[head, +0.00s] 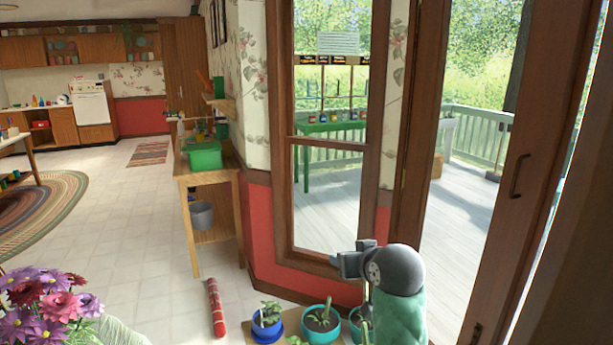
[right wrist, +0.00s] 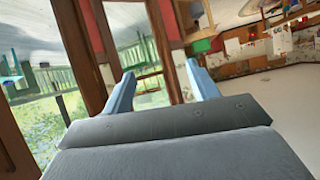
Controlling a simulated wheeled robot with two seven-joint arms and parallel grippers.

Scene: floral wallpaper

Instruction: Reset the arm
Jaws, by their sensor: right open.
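My right arm rises at the lower right of the head view, with its grey wrist bent toward the left. My right gripper (head: 352,260) is small and seen from the side there, in front of the lower window frame. In the right wrist view the two pale blue fingers of the right gripper (right wrist: 158,74) stand apart with nothing between them. Beyond them show the tilted window and door frames and the room. My left gripper and left arm are not in view.
Potted plants in a blue pot (head: 267,328) and a teal pot (head: 320,326) stand just left of my right arm; another pot is partly hidden behind it. Pink and purple flowers (head: 45,305) are at lower left. A red patterned roll (head: 215,308) lies on the floor.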

